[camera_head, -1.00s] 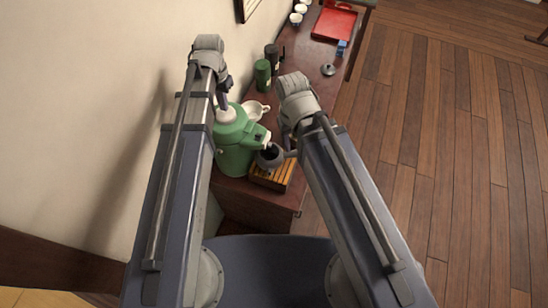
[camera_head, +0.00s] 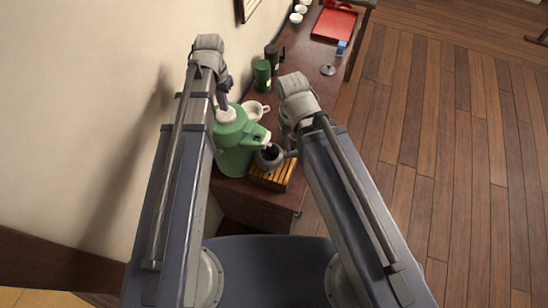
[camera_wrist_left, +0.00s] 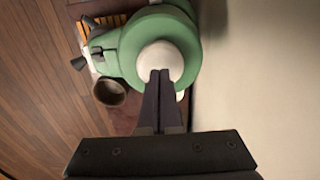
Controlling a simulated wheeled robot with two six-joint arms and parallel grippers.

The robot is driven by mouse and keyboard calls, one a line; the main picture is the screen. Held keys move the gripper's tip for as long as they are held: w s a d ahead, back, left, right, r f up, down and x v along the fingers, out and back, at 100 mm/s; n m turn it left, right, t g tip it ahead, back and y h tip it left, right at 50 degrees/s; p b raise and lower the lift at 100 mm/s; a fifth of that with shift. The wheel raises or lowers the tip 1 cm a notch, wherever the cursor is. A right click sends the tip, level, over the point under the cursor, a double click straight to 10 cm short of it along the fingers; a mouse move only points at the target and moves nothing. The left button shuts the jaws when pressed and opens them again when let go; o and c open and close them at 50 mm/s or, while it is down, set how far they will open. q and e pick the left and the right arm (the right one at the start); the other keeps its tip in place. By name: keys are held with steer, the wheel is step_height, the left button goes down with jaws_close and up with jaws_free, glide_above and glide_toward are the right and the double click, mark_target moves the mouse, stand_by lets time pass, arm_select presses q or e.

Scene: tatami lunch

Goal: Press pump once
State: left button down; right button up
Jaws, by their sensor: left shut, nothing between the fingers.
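The green pump pot (camera_head: 233,150) stands on the dark wooden counter against the wall, with a white pump top (camera_head: 226,115). My left gripper (camera_head: 224,99) is shut and empty, with its fingers pointing down at the pump top. In the left wrist view the shut fingertips (camera_wrist_left: 160,76) overlap the white pump top (camera_wrist_left: 158,58); whether they touch it I cannot tell. A grey teapot (camera_head: 269,157) without a lid sits under the pot's spout on a slatted wooden tray (camera_head: 274,177). My right gripper is hidden behind its wrist; its fingers cannot be made out.
A white cup (camera_head: 256,110) stands behind the pot. Green (camera_head: 262,75) and dark (camera_head: 272,55) canisters, a grey lid (camera_head: 327,70), a blue block (camera_head: 341,47), a red tray (camera_head: 334,22) and white cups (camera_head: 296,17) lie farther along the counter. The wall is close on the left.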

arm_select(q)
steer(key=shift+f, duration=0.25)
stand_by(0.4)
steer(key=shift+f+b, duration=1.55)
steer(key=shift+b, duration=0.25)
steer(key=shift+r, duration=0.2)
steer(key=shift+r+p, duration=1.6)
steer(key=shift+p, duration=0.2)
step_height(320, 180, up, 6)
steer(key=p, duration=0.6)
